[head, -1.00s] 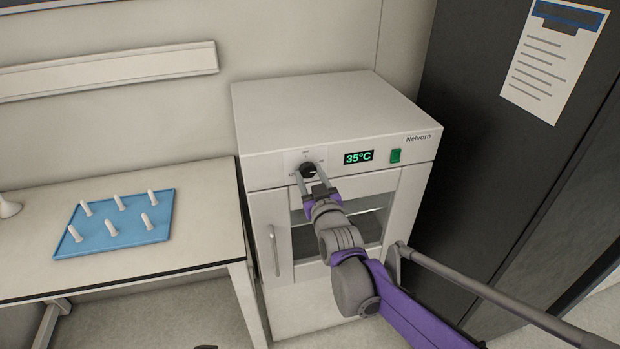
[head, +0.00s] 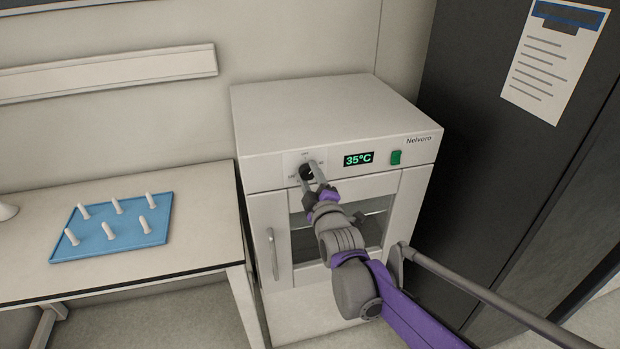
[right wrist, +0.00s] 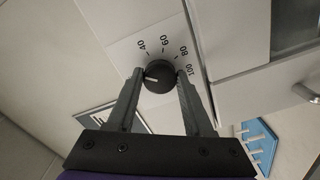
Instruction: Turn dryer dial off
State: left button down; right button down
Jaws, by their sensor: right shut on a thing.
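The dryer (head: 330,112) is a white cabinet with a glass door and a green "35°C" display (head: 358,159). Its black round dial (head: 306,173) is at the upper left of the front panel. In the right wrist view the dial (right wrist: 159,84) has a white pointer line on its left part, with marks 40, 60, 80 and 100 around it. My right gripper (head: 311,170) is shut on the dial, one finger on each side. Its fingers also show in the right wrist view (right wrist: 160,75). My left gripper is not in view.
The door handle (head: 273,253) is below the dial. A table (head: 190,200) with a blue tray (head: 150,238) of white pegs stands left. A dark cabinet (head: 470,130) stands close on the right.

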jog(key=n, duration=0.3)
jog(key=shift+n, duration=2.3)
jog(key=shift+c, duration=1.5)
grip_release()
jog(key=shift+s, duration=0.1)
jog(key=v, duration=1)
jog(key=shift+s+b, duration=0.3)
jog(key=shift+b, duration=0.1)
jog(key=shift+d, duration=0.1)
